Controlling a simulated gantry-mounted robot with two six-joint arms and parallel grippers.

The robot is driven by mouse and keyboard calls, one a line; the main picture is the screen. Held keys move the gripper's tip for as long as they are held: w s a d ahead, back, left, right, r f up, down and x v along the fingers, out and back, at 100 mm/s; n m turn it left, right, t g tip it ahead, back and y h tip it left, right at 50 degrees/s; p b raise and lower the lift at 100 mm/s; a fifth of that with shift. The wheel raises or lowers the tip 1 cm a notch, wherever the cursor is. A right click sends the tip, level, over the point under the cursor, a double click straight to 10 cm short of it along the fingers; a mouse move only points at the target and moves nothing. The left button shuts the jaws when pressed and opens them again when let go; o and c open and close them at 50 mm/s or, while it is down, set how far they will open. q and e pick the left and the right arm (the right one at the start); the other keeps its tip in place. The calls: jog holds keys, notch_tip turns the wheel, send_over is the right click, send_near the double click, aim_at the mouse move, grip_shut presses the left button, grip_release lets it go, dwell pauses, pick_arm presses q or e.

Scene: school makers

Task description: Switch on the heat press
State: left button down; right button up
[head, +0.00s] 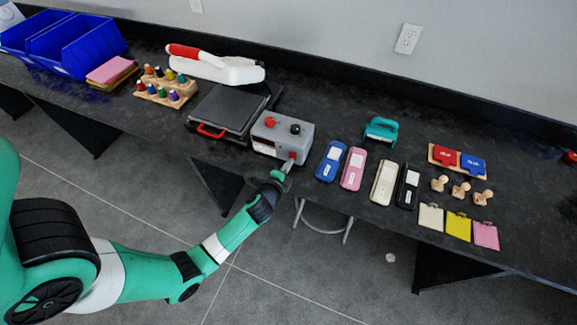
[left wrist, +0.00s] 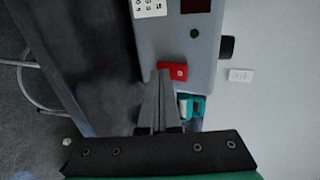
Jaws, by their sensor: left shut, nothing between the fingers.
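The heat press has a black platen (head: 228,107), a white upper arm with a red handle (head: 215,65), and a grey control box (head: 283,137). A red switch (head: 292,156) sits low on the box's front. In the left wrist view the red switch (left wrist: 180,71) is near the box's edge, below a green round light (left wrist: 194,33) and a dark display. My left gripper (head: 289,164) is shut and empty, its tips at the red switch. In the left wrist view its fingertips (left wrist: 165,76) overlap the switch's left part; I cannot tell if they touch. My right gripper is not seen.
Blue (head: 331,160) and pink (head: 353,168) cases stand close to the right of the box, with cream and black ones beyond. A teal tool (head: 381,130) lies behind them. Bottles in a wooden rack (head: 165,86) and blue bins (head: 75,43) are at left.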

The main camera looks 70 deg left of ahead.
pick_arm(q)
jog(key=shift+s+f+p, duration=0.1)
jog(key=shift+p, duration=0.35)
jog(key=shift+r+p, duration=0.9)
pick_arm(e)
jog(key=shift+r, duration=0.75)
pick_arm(q)
jog(key=v, duration=0.2)
jog(key=p+v, duration=0.1)
jog(key=f+v, duration=0.1)
jog(key=v, duration=0.1)
jog(key=shift+s+d+r, duration=0.15)
jog(key=shift+s+d, duration=0.1)
jog(key=shift+d, duration=0.1)
jog(key=p+v, duration=0.1)
jog(key=v, duration=0.7)
jog(key=shift+p, duration=0.35)
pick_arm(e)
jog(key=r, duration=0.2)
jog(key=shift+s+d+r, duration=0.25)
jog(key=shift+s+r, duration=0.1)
pick_arm(q)
jog(key=shift+s+r, duration=0.1)
